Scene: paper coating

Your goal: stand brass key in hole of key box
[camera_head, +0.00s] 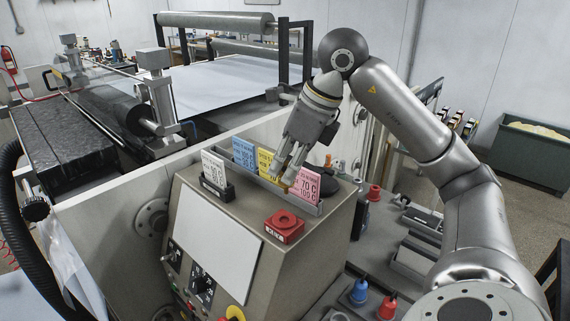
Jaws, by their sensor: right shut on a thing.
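My right gripper (285,175) reaches down from above over the top of the grey console. It is shut on a small brass-coloured thing, which looks like the brass key (290,176); the fingers and the cards around it hide most of its shape. A red box (285,229) with a round raised ring on top and a dark label on its front sits on the console top, below and in front of the gripper. It looks like the key box. The gripper and key are apart from it. My left gripper is not in view.
A black knob (320,174) stands to the right. The console's sloped front carries a blank white panel (213,240).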

